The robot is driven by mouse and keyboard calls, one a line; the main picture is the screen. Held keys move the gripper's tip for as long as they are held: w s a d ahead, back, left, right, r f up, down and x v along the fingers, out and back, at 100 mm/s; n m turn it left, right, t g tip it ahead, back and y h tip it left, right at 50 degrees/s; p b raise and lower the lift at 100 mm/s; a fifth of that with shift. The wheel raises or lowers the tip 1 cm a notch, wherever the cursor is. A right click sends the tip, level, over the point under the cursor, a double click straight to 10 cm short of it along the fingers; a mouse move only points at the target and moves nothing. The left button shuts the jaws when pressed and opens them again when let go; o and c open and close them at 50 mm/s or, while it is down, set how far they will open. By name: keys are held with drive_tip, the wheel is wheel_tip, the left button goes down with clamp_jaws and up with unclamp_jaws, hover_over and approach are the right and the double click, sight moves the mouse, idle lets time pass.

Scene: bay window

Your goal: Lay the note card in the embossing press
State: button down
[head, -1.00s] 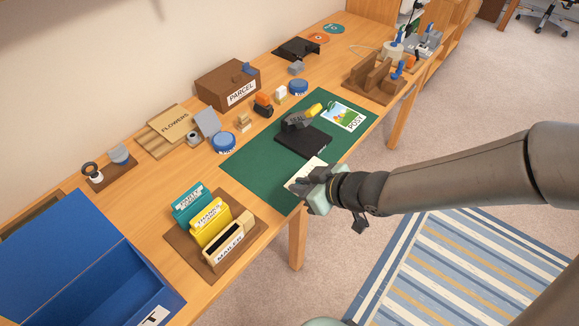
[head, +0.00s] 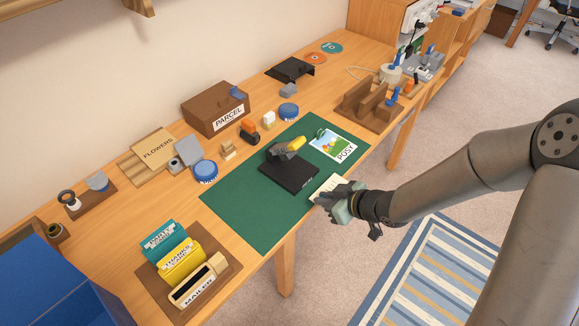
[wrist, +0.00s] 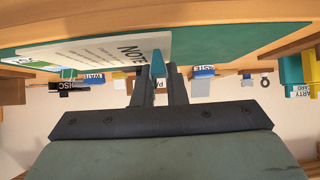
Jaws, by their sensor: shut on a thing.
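The note card (head: 329,185) is a pale card at the front edge of the green mat, just right of the embossing press. My gripper (head: 335,197) is shut on its near edge. The wrist view shows the card (wrist: 100,52) with its NOTE lettering, flat and close to the green surface, at the fingertips (wrist: 158,68). I cannot tell if it touches the mat. The embossing press (head: 289,173) has a flat black base and a grey arm with a yellow handle. No card shows on its base. My gripper hides part of the card.
The green cutting mat (head: 240,205) lies under the press. The POSY picture card (head: 333,143) lies behind the note card. A brown letter rack (head: 368,106) stands to the right. A card holder (head: 180,262) is at the front left. The mat's left half is clear.

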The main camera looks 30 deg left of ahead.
drive_tip(key=a, duration=0.4)
drive_tip(key=w+a, duration=0.1)
drive_tip(key=a, duration=0.6)
drive_tip(key=shift+w+a+p, duration=0.3)
drive_tip(key=shift+w+a, duration=0.1)
drive_tip(key=a, duration=0.4)
drive_tip(key=shift+w, duration=0.3)
drive_tip(key=shift+f, duration=0.75)
drive_tip(key=shift+d+f, duration=0.1)
drive_tip(key=shift+f, duration=0.05)
drive_tip(key=c, duration=1.5)
unclamp_jaws()
drive_tip(key=shift+o, duration=0.2)
